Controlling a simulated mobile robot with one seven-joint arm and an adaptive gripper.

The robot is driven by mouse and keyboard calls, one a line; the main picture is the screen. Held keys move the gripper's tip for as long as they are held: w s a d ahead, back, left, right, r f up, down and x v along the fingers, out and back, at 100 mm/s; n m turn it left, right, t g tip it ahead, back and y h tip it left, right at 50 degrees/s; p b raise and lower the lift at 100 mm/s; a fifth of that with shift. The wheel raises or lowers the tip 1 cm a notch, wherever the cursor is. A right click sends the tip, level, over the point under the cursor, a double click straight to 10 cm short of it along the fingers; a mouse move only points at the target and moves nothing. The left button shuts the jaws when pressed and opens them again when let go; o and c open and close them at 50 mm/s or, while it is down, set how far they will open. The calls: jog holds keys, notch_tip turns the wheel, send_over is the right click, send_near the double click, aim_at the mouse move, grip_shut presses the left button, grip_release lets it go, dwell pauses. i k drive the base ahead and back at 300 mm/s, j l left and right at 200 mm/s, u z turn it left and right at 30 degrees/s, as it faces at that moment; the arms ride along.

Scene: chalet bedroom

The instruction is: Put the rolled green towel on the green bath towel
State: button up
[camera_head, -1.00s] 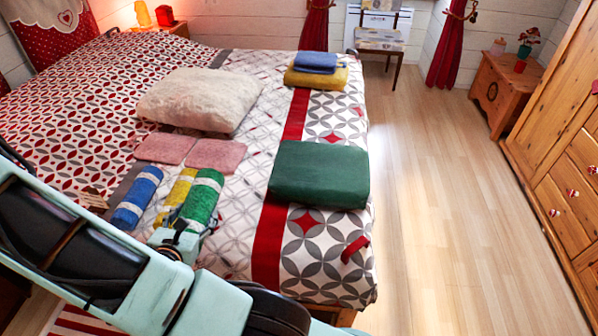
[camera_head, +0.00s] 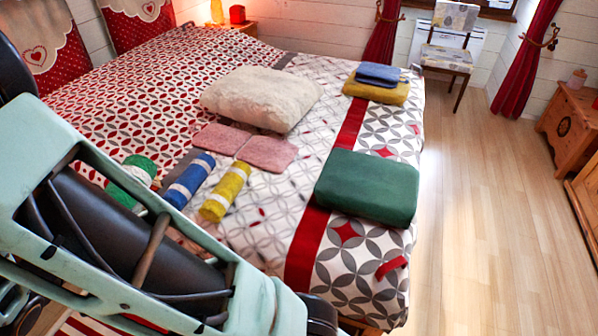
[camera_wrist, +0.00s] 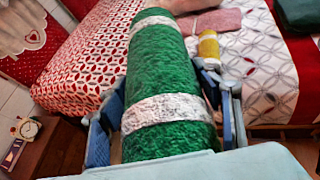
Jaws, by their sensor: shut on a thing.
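The rolled green towel with white bands shows in the head view (camera_head: 131,180), partly hidden behind my arm. In the wrist view the rolled green towel (camera_wrist: 160,75) fills the middle. My gripper (camera_wrist: 165,130) is shut on it, with a blue finger on each side. It is held up, nearer the camera than the bed. The green bath towel (camera_head: 367,186) lies folded flat on the near right part of the bed, with its top clear. A corner of it shows at the top right of the wrist view (camera_wrist: 297,14). My gripper is well left of it.
A blue towel (camera_head: 378,74) rests on a yellow one (camera_head: 376,91). Open floor lies to the right.

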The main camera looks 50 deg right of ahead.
aim_at(376, 185)
jog(key=k+l+z, duration=0.15)
jog(key=k, duration=0.4)
jog(key=k+l+z, duration=0.2)
jog(key=l, duration=0.35)
jog(key=k+l, duration=0.1)
jog(key=l, duration=0.2)
jog(key=k+l+z, duration=0.1)
jog(key=l, duration=0.15)
